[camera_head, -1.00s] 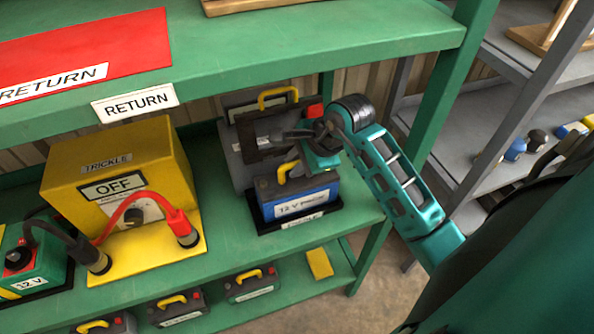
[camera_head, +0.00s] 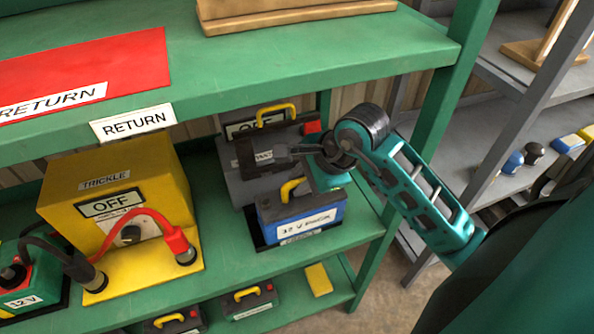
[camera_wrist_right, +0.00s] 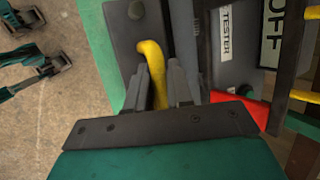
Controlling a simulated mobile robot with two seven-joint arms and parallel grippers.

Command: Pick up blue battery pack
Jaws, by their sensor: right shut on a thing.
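The blue battery pack (camera_head: 290,225) has a dark top, a yellow handle and a white label. It is at the black tray (camera_head: 263,246) on the middle green shelf and looks slightly tilted; I cannot tell whether it is clear of the tray. My right gripper (camera_head: 288,166) is above it, shut on its yellow handle. In the right wrist view, the handle (camera_wrist_right: 151,53) runs between the two grey fingers (camera_wrist_right: 166,82). The lower part of the pack is hidden there.
A grey tester (camera_head: 232,180) stands close behind the pack. The yellow trickle charger (camera_head: 110,190), with red and black leads, is to the left. The upper green shelf (camera_head: 300,65) overhangs, and a green post (camera_head: 440,130) stands to the right. Several batteries are on the shelf below.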

